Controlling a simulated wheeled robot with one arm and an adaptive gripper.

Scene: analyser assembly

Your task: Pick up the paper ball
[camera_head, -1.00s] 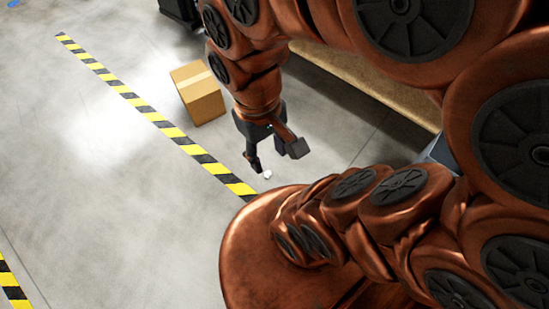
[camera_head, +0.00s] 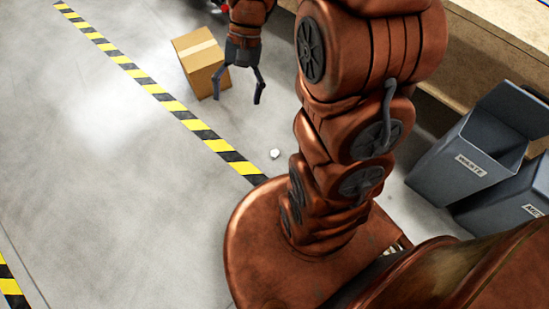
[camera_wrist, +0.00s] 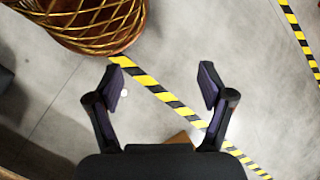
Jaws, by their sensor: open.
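The paper ball (camera_head: 275,153) is a small white crumpled lump on the grey floor, just right of the striped tape and above my base in the head view. In the wrist view a small white spot beside the left finger (camera_wrist: 124,93) is the ball, partly hidden by that finger. My gripper (camera_head: 238,99) is open and empty, up and left of the ball in the head view, near the cardboard box. In the wrist view its two fingers (camera_wrist: 161,84) are spread wide, with floor and tape between them.
The cardboard box (camera_head: 201,62) stands on the floor beside my gripper; a corner shows in the wrist view (camera_wrist: 180,138). Yellow-black tape (camera_head: 178,107) crosses the floor. Grey bins, one labelled WASTE (camera_head: 470,160), stand at right. The floor left of the tape is clear.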

